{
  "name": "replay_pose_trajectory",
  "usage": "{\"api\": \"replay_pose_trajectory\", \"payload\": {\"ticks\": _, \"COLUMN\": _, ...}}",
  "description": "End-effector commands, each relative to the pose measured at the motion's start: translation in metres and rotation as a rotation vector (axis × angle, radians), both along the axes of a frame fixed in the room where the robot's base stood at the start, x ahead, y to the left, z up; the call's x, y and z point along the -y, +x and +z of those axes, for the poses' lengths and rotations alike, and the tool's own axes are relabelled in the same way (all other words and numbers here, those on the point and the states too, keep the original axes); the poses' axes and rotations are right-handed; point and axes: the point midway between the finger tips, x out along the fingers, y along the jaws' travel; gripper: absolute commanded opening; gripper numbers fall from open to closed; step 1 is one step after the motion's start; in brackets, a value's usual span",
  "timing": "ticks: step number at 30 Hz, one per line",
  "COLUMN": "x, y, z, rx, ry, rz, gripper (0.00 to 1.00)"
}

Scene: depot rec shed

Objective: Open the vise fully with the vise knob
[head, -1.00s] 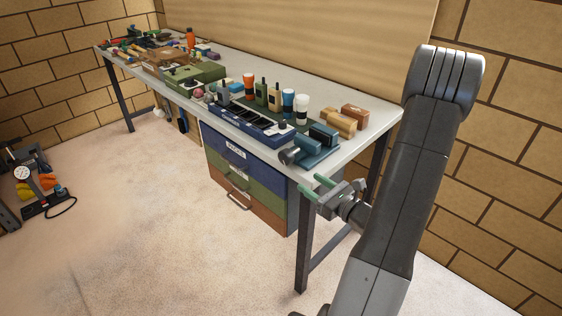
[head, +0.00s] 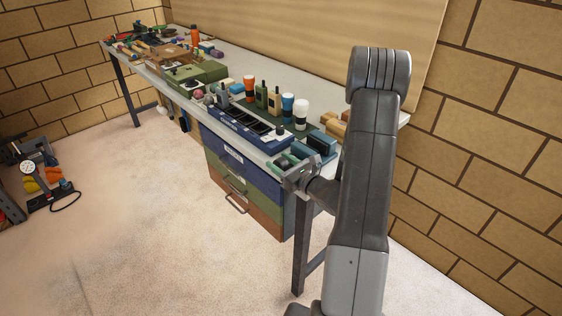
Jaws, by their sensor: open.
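The teal-blue vise (head: 322,142) sits at the near right end of the workbench, partly hidden behind my arm and gripper. Its dark round vise knob (head: 283,161) faces the front edge of the bench. My gripper (head: 286,164) is open, its green-tipped fingers at the knob. The fingers seem to lie on either side of the knob, but the view is too small to tell whether they touch it. How far apart the vise jaws stand cannot be made out.
On the workbench (head: 228,65), a blue divided tray (head: 240,127) lies left of the vise, with several bottles and cups behind it. Wooden blocks (head: 336,127) are partly hidden by my arm. Coloured drawers (head: 245,185) hang below. The floor in front is clear.

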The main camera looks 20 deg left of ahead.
Motion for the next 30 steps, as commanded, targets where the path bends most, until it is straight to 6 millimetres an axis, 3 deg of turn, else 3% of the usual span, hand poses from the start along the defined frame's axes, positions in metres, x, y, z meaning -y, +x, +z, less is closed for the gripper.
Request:
{"api": "replay_pose_trajectory", "payload": {"ticks": 7, "x": -0.0004, "y": 0.0002, "z": -0.0002, "rx": 0.0, "ry": 0.0, "rz": 0.0, "gripper": 0.48}}
{"api": "replay_pose_trajectory", "payload": {"ticks": 14, "x": -0.0002, "y": 0.0, "z": -0.0002, "rx": 0.0, "ry": 0.0, "rz": 0.0, "gripper": 0.05}}
{"api": "replay_pose_trajectory", "payload": {"ticks": 23, "x": -0.0008, "y": 0.0002, "z": 0.002, "rx": -0.011, "ry": -0.03, "rz": 0.0, "gripper": 0.05}}
{"api": "replay_pose_trajectory", "payload": {"ticks": 30, "x": -0.003, "y": 0.0009, "z": 0.0055, "rx": -0.06, "ry": -0.15, "rz": 0.001, "gripper": 0.05}}
